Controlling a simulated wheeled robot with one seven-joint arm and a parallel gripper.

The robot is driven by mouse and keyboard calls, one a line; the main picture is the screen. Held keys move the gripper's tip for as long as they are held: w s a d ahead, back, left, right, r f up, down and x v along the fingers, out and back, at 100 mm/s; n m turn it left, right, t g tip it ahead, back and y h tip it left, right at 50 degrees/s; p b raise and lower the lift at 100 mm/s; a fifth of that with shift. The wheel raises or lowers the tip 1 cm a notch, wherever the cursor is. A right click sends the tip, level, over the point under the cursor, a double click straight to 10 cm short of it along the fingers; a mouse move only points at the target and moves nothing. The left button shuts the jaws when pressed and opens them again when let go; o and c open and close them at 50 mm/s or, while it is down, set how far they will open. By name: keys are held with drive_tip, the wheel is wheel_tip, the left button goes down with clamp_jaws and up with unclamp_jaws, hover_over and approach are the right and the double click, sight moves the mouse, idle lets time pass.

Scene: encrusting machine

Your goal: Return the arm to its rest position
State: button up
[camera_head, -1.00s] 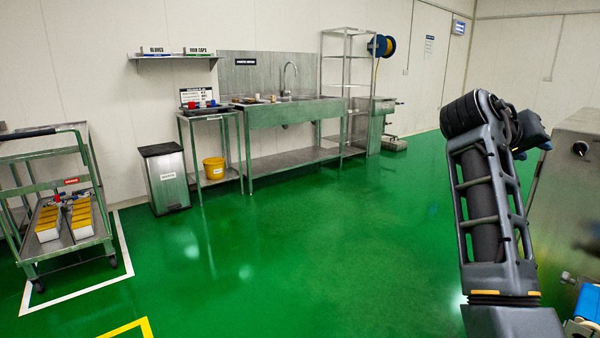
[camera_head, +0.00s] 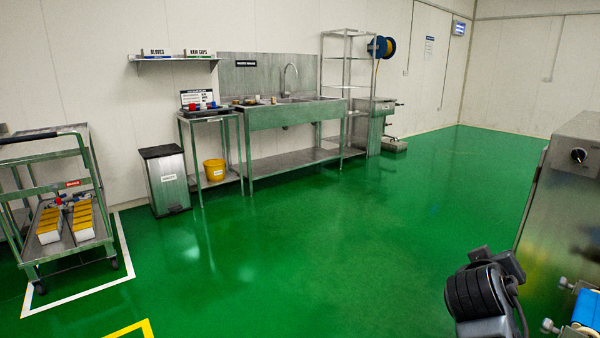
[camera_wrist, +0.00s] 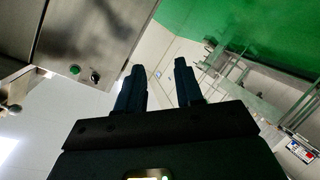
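My gripper (camera_wrist: 160,88) shows in the wrist view as two dark fingers held apart with nothing between them, so it is open and empty. Past the fingertips are the white wall and the green floor. In the head view only a dark joint of my arm shows at the lower right. The gripper itself is outside that view.
A steel machine (camera_head: 567,200) with a knob stands close on the right, and it also shows in the wrist view (camera_wrist: 95,40). A sink bench (camera_head: 290,115), bin (camera_head: 165,180) and cart (camera_head: 60,190) line the back and left. The middle floor is clear.

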drive_tip(key=s+a+f+n+t+y+p, duration=0.1)
drive_tip(key=s+a+f+y, duration=0.25)
drive_tip(key=s, duration=0.55)
drive_tip(key=s+a+f+n+t+y+p, duration=0.1)
drive_tip(key=s+a+f+y, duration=0.1)
drive_tip(key=s+a+f, duration=0.45)
drive_tip(key=s+a+f+n+t+y+p, duration=0.1)
drive_tip(key=s+f+y, duration=0.15)
drive_tip(key=s, duration=0.85)
drive_tip(key=s+a+r+m, duration=0.1)
drive_tip(key=s+r, duration=0.3)
drive_tip(key=s, duration=0.3)
drive_tip(key=s+a+r+m+t+y+p, duration=0.1)
drive_tip(key=s+a+r, duration=0.1)
drive_tip(key=s+r, duration=0.3)
drive_tip(key=s+a+r+y+p, duration=0.1)
drive_tip(key=s+r, duration=0.3)
drive_tip(key=s, duration=0.7)
drive_tip(key=shift+s+a+r+m, duration=0.2)
drive_tip(key=shift+a+m, duration=0.2)
drive_tip(key=shift+a, duration=0.3)
